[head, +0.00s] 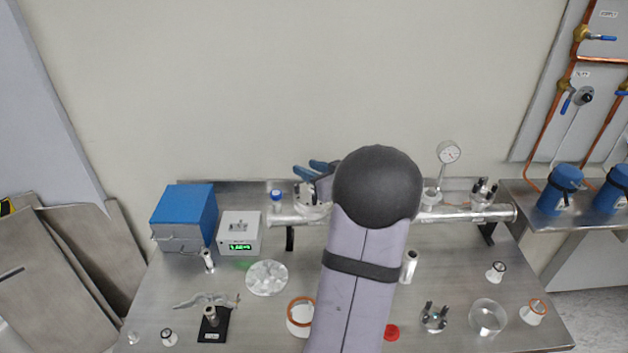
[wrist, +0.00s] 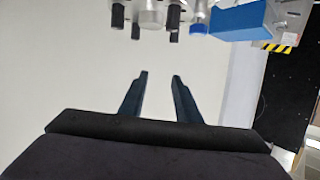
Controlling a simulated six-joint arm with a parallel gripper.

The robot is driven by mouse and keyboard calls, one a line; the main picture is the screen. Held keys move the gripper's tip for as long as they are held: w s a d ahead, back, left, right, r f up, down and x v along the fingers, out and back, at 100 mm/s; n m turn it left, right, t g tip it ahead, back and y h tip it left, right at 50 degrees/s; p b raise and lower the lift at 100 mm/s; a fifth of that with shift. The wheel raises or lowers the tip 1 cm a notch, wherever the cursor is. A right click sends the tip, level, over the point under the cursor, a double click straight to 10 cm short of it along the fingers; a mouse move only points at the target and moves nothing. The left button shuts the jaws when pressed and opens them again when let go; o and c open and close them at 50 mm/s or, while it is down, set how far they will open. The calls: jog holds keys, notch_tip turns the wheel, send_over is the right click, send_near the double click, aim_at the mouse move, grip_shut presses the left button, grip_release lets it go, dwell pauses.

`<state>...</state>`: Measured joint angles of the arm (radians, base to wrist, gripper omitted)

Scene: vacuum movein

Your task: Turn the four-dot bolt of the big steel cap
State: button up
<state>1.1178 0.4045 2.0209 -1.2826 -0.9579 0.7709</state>
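A steel cap with dark bolts (wrist: 151,12) is cut off by the top edge of the wrist view. In the head view a steel fitting (head: 307,194) on the pipe, likely the same cap, is partly hidden by my arm. I cannot make out dot marks on any bolt, so I cannot tell which has four. My gripper (wrist: 159,76) is open, its two dark blue fingers apart with only pale wall visible between them. In the head view its blue fingers (head: 316,168) show just above the fitting, apart from the bolts as far as I can see.
The steel pipe (head: 465,213) runs across the bench's back, with a gauge (head: 450,153) and another bolted fitting (head: 484,190). A blue-topped box (head: 184,217) and a display unit (head: 239,233) stand left. A blue-capped part (head: 277,198) is close beside my gripper. Loose parts lie in front.

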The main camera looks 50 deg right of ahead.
jog(key=f, duration=0.1)
jog(key=s+d+f+m+g+h, duration=0.1)
jog(key=s+d+f+m+h, duration=0.1)
jog(key=shift+s+d+f+g, duration=0.1)
jog(key=shift+d+f+g, duration=0.15)
jog(key=shift+f+g, duration=0.05)
jog(key=shift+s+d+f, duration=0.2)
jog(key=shift+d+f, duration=0.05)
jog(key=shift+f, duration=0.05)
jog(key=shift+w, duration=0.1)
jog(key=shift+p+x, duration=0.75)
jog(key=shift+x, duration=2.85)
jog(key=shift+d+f, duration=0.1)
grip_shut()
